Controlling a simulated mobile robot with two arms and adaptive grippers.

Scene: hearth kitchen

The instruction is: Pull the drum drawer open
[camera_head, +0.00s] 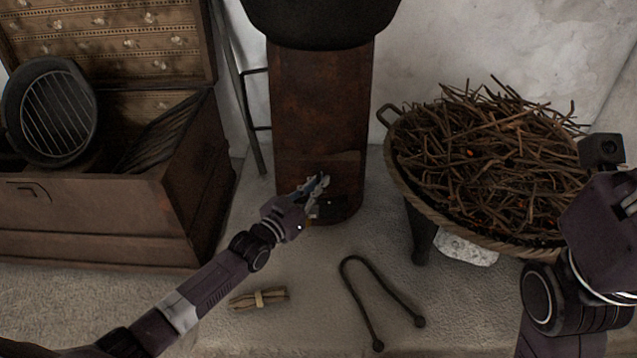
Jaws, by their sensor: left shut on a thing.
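The drum (318,110) is a tall rusty brown metal body standing against the pale wall, with a dark bowl-like top above it. The drum drawer (345,192) is low on its front, near the floor, with a dark part at its face. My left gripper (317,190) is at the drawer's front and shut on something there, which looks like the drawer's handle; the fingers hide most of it. I cannot tell whether the drawer stands out from the drum. My right arm shows at the right edge, but its gripper's fingers are not in view.
A wooden chest (95,215) with a grill pan (52,112) stands at left. A wide basket of twigs (490,150) on dark legs stands at right. Tongs (372,300) and a tied stick bundle (258,298) lie on the floor in front.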

